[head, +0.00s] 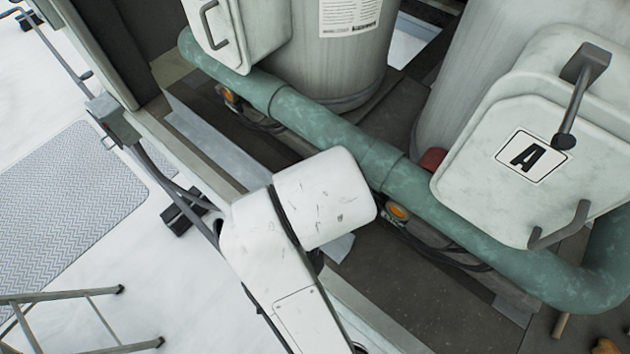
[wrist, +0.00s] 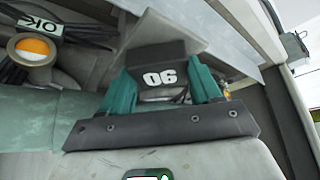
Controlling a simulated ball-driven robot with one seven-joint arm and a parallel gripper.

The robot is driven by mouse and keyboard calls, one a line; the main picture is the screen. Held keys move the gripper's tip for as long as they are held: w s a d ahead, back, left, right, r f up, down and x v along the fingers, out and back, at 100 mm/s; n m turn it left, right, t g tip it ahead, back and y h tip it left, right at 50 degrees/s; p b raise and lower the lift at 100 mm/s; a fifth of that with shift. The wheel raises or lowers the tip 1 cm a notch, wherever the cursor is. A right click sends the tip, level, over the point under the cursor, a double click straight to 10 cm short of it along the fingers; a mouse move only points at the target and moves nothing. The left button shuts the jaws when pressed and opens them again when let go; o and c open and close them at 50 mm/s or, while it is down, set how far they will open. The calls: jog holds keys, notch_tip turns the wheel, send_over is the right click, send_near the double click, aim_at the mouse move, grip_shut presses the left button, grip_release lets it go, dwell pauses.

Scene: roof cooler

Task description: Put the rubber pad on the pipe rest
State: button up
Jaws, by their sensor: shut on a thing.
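My gripper (wrist: 162,80) shows in the wrist view, with two teal fingers in front of a dark bolted plate. It is shut on a dark block, which looks like the rubber pad (wrist: 155,55); its face carries a white number reading 06 as I see it. In the head view my white arm hides both the gripper and the pad. I cannot pick out the pipe rest with certainty. The green pipe (head: 320,133) runs diagonally through the head view and lies at the left of the wrist view (wrist: 25,125).
Orange lamps (head: 398,212) with dark cables sit along the pipe. A ladder (head: 70,300) and grating (head: 75,185) lie left on white ground.

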dwell(0.3)
jog(key=o, duration=1.1)
jog(key=shift+f, duration=0.1)
